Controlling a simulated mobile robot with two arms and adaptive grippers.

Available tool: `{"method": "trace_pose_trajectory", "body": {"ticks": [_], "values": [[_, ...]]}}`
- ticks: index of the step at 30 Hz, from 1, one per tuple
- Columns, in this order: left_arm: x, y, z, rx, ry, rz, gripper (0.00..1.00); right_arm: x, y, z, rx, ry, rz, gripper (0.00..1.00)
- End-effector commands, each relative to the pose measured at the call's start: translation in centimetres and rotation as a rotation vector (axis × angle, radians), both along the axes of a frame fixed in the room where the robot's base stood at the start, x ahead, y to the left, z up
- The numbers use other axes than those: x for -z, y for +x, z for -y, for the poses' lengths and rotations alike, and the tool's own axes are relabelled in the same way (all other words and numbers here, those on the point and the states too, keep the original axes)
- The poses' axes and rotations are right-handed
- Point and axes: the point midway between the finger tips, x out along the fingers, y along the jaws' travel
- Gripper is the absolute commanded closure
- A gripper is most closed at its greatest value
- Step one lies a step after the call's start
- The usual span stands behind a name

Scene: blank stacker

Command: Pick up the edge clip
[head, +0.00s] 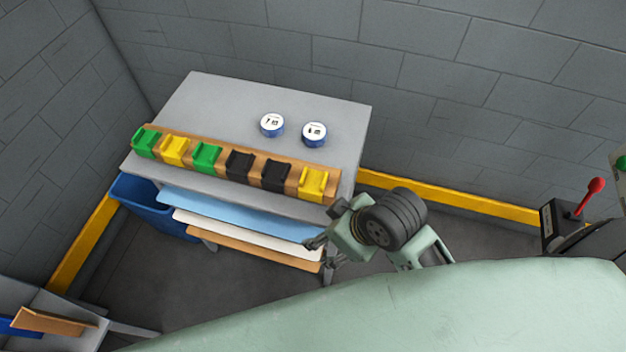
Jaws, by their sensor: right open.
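Several clip-like blocks sit in a row on a long wooden strip (221,174) along the front of the grey table. From left to right they are a green clip (145,143), a yellow clip (174,150), a second green clip (206,158), a black clip (240,165), a second black clip (275,174) and a second yellow clip (313,184). Which one is the edge clip, I cannot tell. My right gripper (319,259) is open and empty, beside the table's front right corner, apart from the clips. My left gripper is out of view.
Two round blue-and-white labelled discs (271,125) (314,134) lie on the grey table (215,103). Blue, white and wooden sheets (240,215) sit below its front edge. A blue bin (150,206) stands at left. A red-knobbed lever (594,190) is far right. The table's back left is clear.

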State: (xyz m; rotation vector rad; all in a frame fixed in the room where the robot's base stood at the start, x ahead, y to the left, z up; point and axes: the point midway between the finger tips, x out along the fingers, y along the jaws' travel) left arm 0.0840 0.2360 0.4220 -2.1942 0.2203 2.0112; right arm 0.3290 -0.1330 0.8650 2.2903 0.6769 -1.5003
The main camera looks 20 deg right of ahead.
Motion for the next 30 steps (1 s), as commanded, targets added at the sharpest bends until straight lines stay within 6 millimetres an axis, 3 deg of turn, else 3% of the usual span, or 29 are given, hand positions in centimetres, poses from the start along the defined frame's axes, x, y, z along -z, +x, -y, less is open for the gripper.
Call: {"method": "trace_pose_trajectory", "body": {"ticks": [8,15,20,24,30], "values": [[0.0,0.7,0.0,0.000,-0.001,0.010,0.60,-2.3,3.8,-5.5,-0.427,-0.020,0.094,0.34],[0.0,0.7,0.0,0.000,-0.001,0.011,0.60,-4.7,6.7,-8.9,-0.983,-0.145,0.172,0.34],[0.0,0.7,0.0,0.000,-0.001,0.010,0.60,-6.2,8.6,-8.0,-1.361,-0.281,0.166,0.34],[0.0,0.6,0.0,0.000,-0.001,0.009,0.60,-7.8,10.5,-5.4,-1.626,-0.387,0.113,0.34],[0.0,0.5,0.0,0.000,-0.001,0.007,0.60,-10.4,12.6,-1.5,-1.851,-0.467,0.026,0.34]]}}
